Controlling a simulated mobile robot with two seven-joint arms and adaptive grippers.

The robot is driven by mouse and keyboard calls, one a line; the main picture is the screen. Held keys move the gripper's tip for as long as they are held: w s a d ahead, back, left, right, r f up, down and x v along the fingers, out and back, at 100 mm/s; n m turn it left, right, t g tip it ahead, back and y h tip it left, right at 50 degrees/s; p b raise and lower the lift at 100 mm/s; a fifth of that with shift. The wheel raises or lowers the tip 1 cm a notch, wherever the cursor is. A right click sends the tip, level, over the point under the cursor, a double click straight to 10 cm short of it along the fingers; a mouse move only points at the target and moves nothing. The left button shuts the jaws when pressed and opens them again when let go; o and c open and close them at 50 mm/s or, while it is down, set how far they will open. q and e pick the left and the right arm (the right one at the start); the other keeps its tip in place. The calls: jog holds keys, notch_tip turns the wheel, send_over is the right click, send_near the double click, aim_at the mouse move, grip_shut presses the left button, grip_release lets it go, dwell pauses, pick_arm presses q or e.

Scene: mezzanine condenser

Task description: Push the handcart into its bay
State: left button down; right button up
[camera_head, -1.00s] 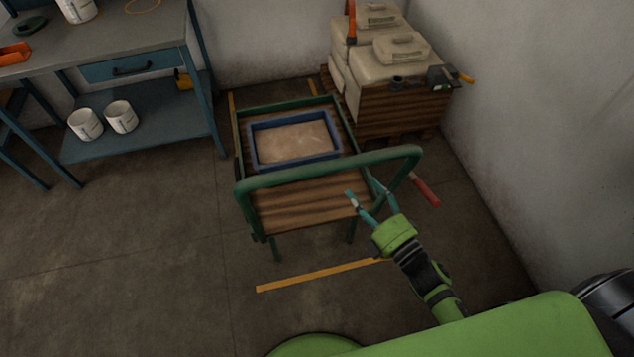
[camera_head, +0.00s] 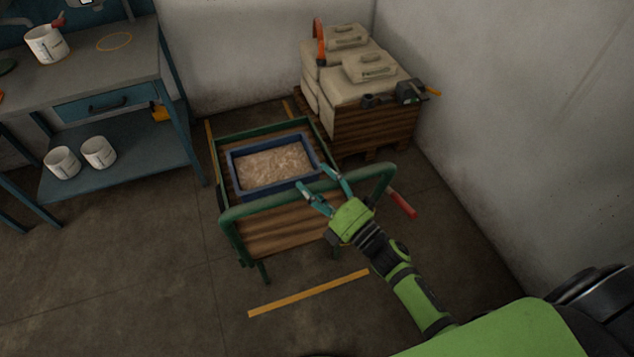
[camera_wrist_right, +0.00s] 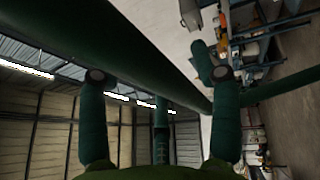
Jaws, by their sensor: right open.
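The handcart has a green frame, a wooden deck (camera_head: 285,228) and a raised green push handle (camera_head: 265,204). A blue tray (camera_head: 235,175) with pale, grainy contents sits on its deck. Yellow floor strips mark the bay; the near strip (camera_head: 308,293) lies on the floor just in front of the cart's near legs. My right gripper (camera_head: 314,177) is open at the handle, its fingers reaching over the bar right of its middle. In the right wrist view, the dark green bar (camera_wrist_right: 140,50) crosses close in front of the open fingers. Contact is unclear. My left gripper is out of view.
A pallet (camera_head: 375,130) stacked with beige cases (camera_head: 370,80) stands behind the cart at right. A blue workbench (camera_head: 90,85) with white pots stands at left. A red-handled item (camera_head: 402,204) shows right of the cart. The floor at lower left is clear.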

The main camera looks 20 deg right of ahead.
grip_shut()
jog(key=shift+w, duration=0.1)
